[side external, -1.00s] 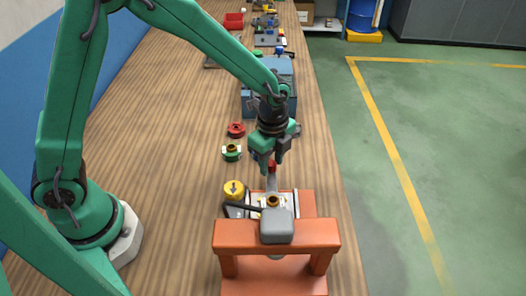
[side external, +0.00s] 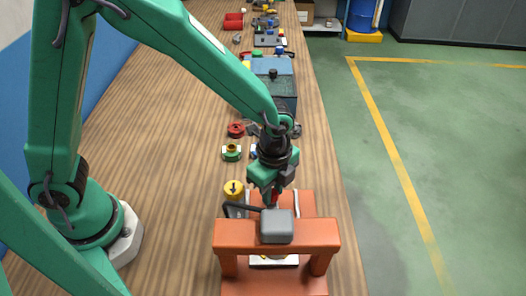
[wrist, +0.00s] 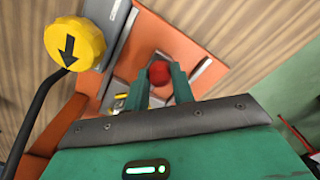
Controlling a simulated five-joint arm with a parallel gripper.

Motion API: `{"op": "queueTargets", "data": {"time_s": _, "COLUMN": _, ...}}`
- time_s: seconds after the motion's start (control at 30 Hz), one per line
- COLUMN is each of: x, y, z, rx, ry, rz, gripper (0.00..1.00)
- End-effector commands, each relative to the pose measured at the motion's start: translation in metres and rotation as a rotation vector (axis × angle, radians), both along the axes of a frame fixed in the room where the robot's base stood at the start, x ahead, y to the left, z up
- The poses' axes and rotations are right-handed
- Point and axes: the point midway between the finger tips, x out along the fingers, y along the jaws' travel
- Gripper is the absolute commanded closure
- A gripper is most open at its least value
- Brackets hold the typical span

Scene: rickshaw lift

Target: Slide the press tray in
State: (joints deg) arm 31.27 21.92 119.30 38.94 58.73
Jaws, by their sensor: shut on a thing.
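My gripper (side external: 272,190) is just behind the orange press (side external: 236,235). Its fingers (wrist: 159,88) are shut on the red knob (wrist: 159,72) of the press tray, which also shows in the side view (side external: 274,199). The pale front part of the tray (side external: 272,261) shows below the press's crossbar, between its legs. The middle of the tray is hidden under the crossbar and the grey press head (side external: 277,227). In the wrist view, the orange base (wrist: 160,38) lies beyond the fingers.
Green (side external: 231,152) and red (side external: 236,129) round parts lie behind. A blue box (side external: 274,85) stands farther back.

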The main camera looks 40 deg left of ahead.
Motion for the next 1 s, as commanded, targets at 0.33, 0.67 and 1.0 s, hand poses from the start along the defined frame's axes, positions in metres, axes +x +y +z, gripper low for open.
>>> {"op": "queueTargets", "data": {"time_s": 0.33, "x": -0.032, "y": -0.035, "z": 0.001, "rx": -0.005, "ry": -0.007, "rz": -0.004, "gripper": 1.0}}
{"op": "queueTargets", "data": {"time_s": 0.67, "x": -0.036, "y": -0.038, "z": 0.001, "rx": -0.004, "ry": -0.005, "rz": -0.005, "gripper": 1.0}}
{"op": "queueTargets", "data": {"time_s": 1.0, "x": -0.036, "y": -0.036, "z": 0.0, "rx": -0.002, "ry": -0.003, "rz": -0.002, "gripper": 0.54}}
